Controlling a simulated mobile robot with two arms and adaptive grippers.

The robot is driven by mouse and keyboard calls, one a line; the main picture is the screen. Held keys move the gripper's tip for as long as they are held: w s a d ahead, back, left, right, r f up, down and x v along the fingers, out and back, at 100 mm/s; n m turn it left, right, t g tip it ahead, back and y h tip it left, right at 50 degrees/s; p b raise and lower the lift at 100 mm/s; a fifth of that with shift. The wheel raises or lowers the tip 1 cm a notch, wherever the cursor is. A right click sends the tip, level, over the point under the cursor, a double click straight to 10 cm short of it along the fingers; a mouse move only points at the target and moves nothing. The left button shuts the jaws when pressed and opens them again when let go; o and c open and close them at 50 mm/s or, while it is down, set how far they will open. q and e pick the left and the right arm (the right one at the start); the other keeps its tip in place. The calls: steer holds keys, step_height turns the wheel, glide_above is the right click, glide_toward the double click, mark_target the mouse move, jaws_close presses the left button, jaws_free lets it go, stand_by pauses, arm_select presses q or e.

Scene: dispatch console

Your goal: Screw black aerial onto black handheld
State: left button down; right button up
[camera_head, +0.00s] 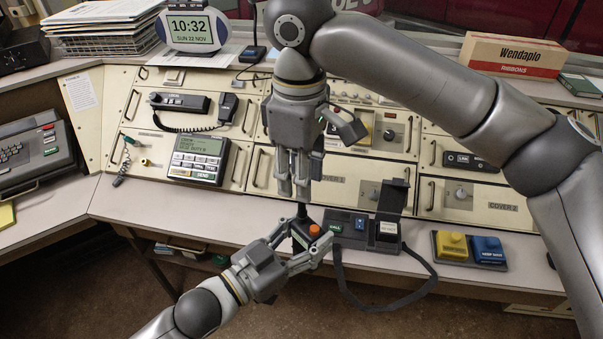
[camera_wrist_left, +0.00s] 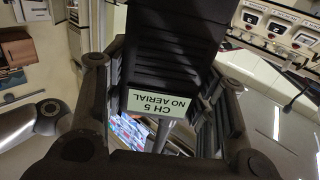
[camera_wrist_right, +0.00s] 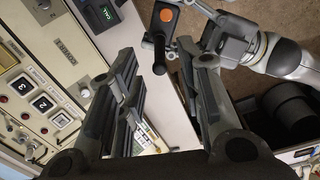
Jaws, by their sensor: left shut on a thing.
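The black handheld (camera_head: 300,240), with an orange knob on top, is in my left gripper (camera_head: 305,246) in front of the console's edge. In the left wrist view its ribbed body (camera_wrist_left: 175,50) sits between the fingers, with a label reading "CH 5 NO AERIAL". A black aerial (camera_wrist_right: 158,50) rises beside the orange knob in the right wrist view; it also shows as a dark stem in the head view (camera_head: 302,210). I cannot tell whether it is seated. My right gripper (camera_head: 293,190) points down just above it, fingers apart; the right wrist view shows a gap around the aerial's line.
A console unit (camera_head: 352,222) with a raised lid and a black strap lies just right of the handheld. Yellow and blue buttons (camera_head: 470,248) stand farther right. The sloped panel with handles and a keypad (camera_head: 198,158) is behind. Open floor lies in front.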

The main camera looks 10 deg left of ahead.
mark_target(302, 215)
steer(key=n, duration=1.4)
steer(key=shift+f+n, duration=0.1)
steer(key=shift+n, duration=0.3)
steer(key=n, duration=0.7)
steer(key=shift+f, duration=0.1)
steer(key=n, duration=0.7)
steer(key=shift+n, duration=0.3)
steer(key=shift+d+f, duration=0.1)
steer(key=shift+f, duration=3.95)
steer(key=shift+c, duration=0.2)
